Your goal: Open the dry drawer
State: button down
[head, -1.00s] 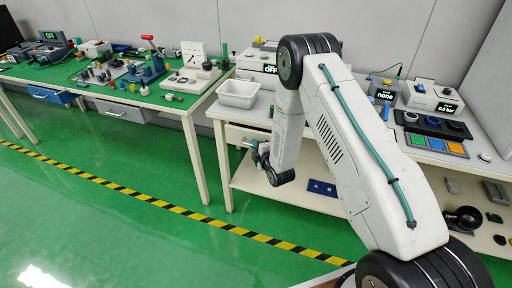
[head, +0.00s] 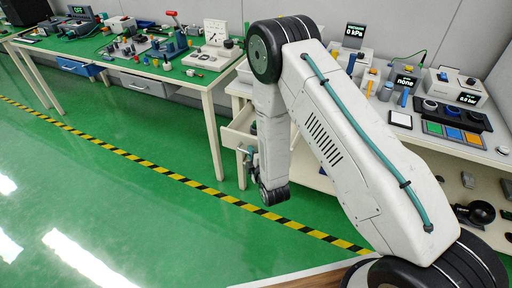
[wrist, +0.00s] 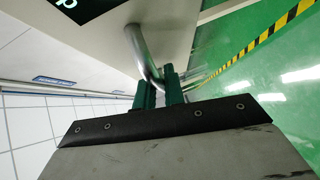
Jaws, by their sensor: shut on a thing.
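A cream drawer (head: 234,140) under the right-hand workbench stands pulled out partway, with part of its inside showing in the head view. My gripper (head: 249,156) is low in front of it, partly hidden by my arm. In the wrist view my gripper's green fingers (wrist: 160,88) are shut on the curved metal handle (wrist: 139,48) of the drawer. The drawer's pale front (wrist: 95,48) fills the upper left there, with a dark label cut off by the frame edge. The word on it cannot be read in full.
The right workbench carries several instruments and a panel of coloured pads (head: 455,134). A left workbench (head: 200,82) with a blue drawer (head: 77,67) and a grey drawer (head: 143,83) stands beside it. Green floor with a yellow-black stripe (head: 175,178) lies open in front.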

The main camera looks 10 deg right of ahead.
jog(key=shift+s+a, duration=0.15)
jog(key=shift+s, duration=0.15)
jog(key=c, duration=1.5)
grip_release()
jog(key=v, duration=0.7)
jog(key=shift+s, duration=0.35)
